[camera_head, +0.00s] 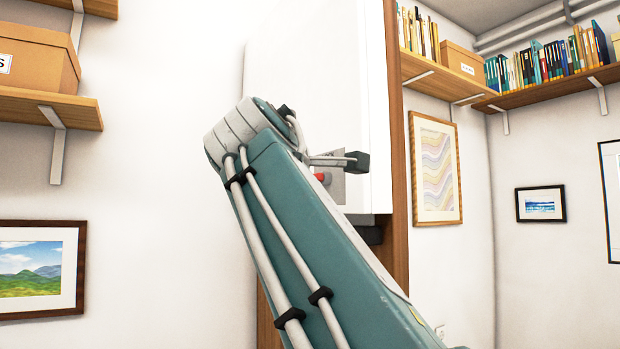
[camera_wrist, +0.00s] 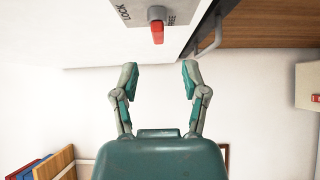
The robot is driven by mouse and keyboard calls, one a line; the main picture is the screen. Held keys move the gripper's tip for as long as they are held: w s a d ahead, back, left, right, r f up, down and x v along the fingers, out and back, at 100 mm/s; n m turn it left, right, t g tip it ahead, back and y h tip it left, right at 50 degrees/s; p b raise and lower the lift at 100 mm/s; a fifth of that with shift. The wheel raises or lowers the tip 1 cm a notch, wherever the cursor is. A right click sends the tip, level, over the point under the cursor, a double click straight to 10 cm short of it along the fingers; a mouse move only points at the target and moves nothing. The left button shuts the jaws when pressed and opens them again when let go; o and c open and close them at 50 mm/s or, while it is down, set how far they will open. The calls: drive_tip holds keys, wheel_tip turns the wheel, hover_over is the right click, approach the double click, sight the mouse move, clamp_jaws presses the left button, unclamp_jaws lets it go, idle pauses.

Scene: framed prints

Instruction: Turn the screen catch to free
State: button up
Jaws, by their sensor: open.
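The screen catch (camera_wrist: 157,33) is a red lever on a grey pivot, at the top of the wrist view. It points down in that picture. Its grey plate (camera_wrist: 133,14) bears the word LOCK on the left; the marking on the right is too small to read. In the head view a bit of the red catch (camera_head: 320,176) shows past my arm, on the white screen (camera_head: 320,90). My gripper (camera_wrist: 160,76) is open and empty in the wrist view, its fingers apart and below the catch in the picture.
A wooden upright (camera_head: 397,150) stands along the screen's right edge. A grey handle-like bar (camera_wrist: 208,40) is right of the catch in the wrist view. Shelves with boxes (camera_head: 38,56) and books (camera_head: 550,60) line the walls. Framed prints (camera_head: 436,168) hang around.

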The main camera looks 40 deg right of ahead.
drive_tip(key=v, duration=0.4)
drive_tip(key=shift+w, duration=0.1)
idle(0.3)
drive_tip(key=a+f+m+g+y, duration=0.1)
drive_tip(key=a+f+y, duration=0.15)
drive_tip(key=f, duration=0.85)
drive_tip(key=a+f+m+g+y, duration=0.15)
drive_tip(key=f+y, duration=0.25)
drive_tip(key=f, duration=0.8)
drive_tip(key=s+a+f+m+g+y, duration=0.1)
drive_tip(key=s+f, duration=0.3)
drive_tip(key=f, duration=0.5)
drive_tip(key=s+a+f+m+g+y, duration=0.1)
drive_tip(key=s+a+f+m+y, duration=0.2)
drive_tip(key=f, duration=0.7)
drive_tip(key=s+a+f+m+g+y, duration=0.2)
drive_tip(key=s+a+f, duration=0.2)
drive_tip(key=f, duration=0.6)
drive_tip(key=shift+s+a+f+y, duration=0.25)
drive_tip(key=shift+s+y, duration=0.1)
drive_tip(key=shift+s, duration=0.25)
